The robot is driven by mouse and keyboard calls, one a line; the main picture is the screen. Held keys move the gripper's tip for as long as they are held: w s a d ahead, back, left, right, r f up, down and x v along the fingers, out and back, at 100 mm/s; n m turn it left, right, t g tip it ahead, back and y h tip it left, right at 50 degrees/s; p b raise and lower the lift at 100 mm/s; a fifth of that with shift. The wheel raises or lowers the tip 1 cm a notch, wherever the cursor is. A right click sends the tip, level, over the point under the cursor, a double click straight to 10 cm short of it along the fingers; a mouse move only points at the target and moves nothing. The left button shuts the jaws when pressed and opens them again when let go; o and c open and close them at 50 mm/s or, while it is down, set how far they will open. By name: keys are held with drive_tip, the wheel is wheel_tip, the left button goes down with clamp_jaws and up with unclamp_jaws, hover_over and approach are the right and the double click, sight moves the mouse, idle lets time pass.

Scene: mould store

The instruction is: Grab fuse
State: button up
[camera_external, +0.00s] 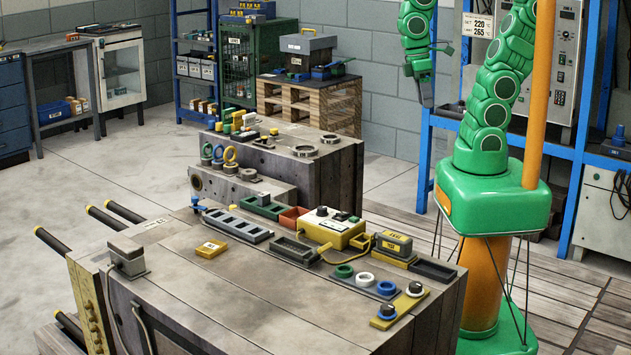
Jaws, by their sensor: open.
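I cannot pick out a fuse for certain among the small parts on the workbench (190,290). Small candidates there include a flat yellow block (210,249) lying alone at the front left and a yellow-and-dark labelled block (394,244) at the right. My gripper (428,92) hangs at the top right, at the end of my green arm, high above and behind the bench's right side. It is open, apart from everything on the bench, with nothing seen in it. Its fingers are small and partly blend with the arm.
A second block with rings (290,165) stands behind. Blue shelving (462,125) stands behind my arm. The bench's front left is mostly clear.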

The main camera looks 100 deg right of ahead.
drive_tip(key=w+a+f+m+y, duration=0.2)
drive_tip(key=w+a+m+y, duration=0.3)
drive_tip(key=w+a, duration=0.6)
drive_tip(key=w+f+m+t+y, duration=0.15)
drive_tip(key=w+y, duration=0.25)
drive_tip(key=w, duration=0.4)
drive_tip(key=m+t+y, duration=0.1)
drive_tip(key=m+t, duration=0.8)
drive_tip(key=m, duration=0.7)
hover_over(265, 194)
drive_tip(key=s+a, duration=0.2)
drive_tip(key=s, duration=0.2)
wheel_tip(265, 194, down, 17)
drive_tip(key=d+f+m, duration=0.1)
drive_tip(key=d+f, duration=0.1)
drive_tip(key=d+f+m+h, duration=0.1)
drive_tip(key=d+f+m, duration=0.1)
drive_tip(key=d+f+m+t, duration=0.1)
drive_tip(key=d+f, duration=0.1)
drive_tip(key=f, duration=0.1)
drive_tip(key=shift+w+h, duration=0.35)
drive_tip(key=shift+h, duration=0.05)
drive_tip(key=shift+r+x, duration=0.15)
drive_tip(key=shift+x, duration=1.75)
drive_tip(key=shift+r+x, duration=0.1)
drive_tip(key=shift+x, duration=1.85)
drive_tip(key=shift+a, duration=0.15)
clamp_jaws()
